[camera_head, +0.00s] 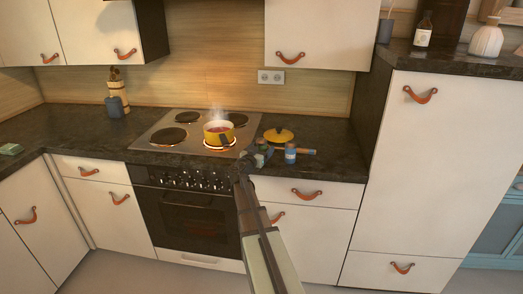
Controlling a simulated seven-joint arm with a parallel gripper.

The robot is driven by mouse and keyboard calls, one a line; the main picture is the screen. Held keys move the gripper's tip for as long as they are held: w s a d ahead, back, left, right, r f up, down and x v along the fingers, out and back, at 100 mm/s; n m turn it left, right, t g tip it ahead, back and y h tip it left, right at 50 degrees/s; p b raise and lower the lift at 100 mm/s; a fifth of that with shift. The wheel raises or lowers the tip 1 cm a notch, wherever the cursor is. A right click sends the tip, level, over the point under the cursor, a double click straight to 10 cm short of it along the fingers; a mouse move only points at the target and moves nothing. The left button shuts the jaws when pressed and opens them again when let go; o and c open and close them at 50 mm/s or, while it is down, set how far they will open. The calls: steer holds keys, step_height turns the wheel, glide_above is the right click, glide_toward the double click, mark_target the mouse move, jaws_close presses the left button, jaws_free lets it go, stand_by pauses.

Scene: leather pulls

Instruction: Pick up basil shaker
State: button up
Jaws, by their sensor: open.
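A small bluish jar (290,154) with a light label stands upright on the dark counter, right of the stove; it may be the basil shaker, but its label is too small to read. My gripper (259,156) is at the counter's front edge, just left of this jar and apart from it. It is open, and I see nothing held in it. Small dark and greenish shapes beside the gripper are too small to tell apart, and my arm partly hides that spot.
A steaming yellow pot (218,133) stands on the stove (160,127) just behind my gripper. A yellow lid (279,135) lies on the counter behind the jar. A wooden handle or board (306,151) lies right of the jar. Counter farther right is clear up to the tall cabinet (430,150).

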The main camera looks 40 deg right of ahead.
steer(key=c, duration=1.1)
steer(key=shift+o, duration=0.2)
